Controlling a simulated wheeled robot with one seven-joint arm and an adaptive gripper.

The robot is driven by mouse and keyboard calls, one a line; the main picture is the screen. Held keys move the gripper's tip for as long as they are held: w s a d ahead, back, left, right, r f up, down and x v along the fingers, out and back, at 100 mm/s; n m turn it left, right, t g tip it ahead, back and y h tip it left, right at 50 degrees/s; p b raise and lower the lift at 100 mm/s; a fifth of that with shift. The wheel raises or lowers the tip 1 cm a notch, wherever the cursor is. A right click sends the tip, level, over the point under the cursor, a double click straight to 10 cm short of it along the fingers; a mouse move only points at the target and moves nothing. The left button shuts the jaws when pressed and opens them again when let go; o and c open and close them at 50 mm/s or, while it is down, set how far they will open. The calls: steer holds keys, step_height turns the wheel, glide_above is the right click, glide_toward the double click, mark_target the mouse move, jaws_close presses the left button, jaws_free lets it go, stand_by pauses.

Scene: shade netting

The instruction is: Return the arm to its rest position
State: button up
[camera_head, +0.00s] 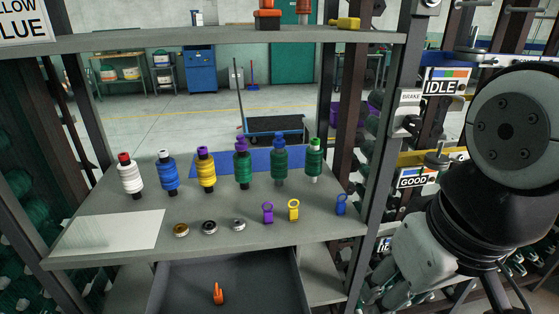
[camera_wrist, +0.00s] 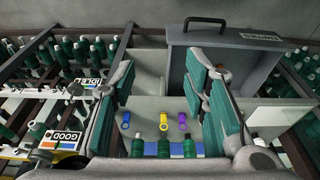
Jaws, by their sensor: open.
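My arm (camera_head: 510,130) is folded at the right side of the head view, in front of the side rack. My gripper (camera_wrist: 160,78) shows in the wrist view with its two green-padded fingers spread wide and nothing between them. Its fingertips are not clearly visible in the head view. Beyond the fingers, the wrist view shows the shelf with a blue clip (camera_wrist: 125,120), a yellow clip (camera_wrist: 163,120) and a purple clip (camera_wrist: 183,122). The gripper appears apart from them.
Several thread bobbins (camera_head: 206,169) stand on the shelf (camera_head: 190,205), with a white sheet (camera_head: 108,233) and three small discs (camera_head: 209,227) in front. An open drawer (camera_head: 262,287) below holds an orange item (camera_head: 218,293). An upright post (camera_head: 378,150) stands between shelf and arm.

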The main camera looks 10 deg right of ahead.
step_height(320, 180, up, 9)
steer(key=t+p, duration=0.1)
steer(key=p, duration=0.6)
steer(key=shift+f+t, duration=0.15)
steer(key=shift+t, duration=0.25)
steer(key=shift+d, duration=0.1)
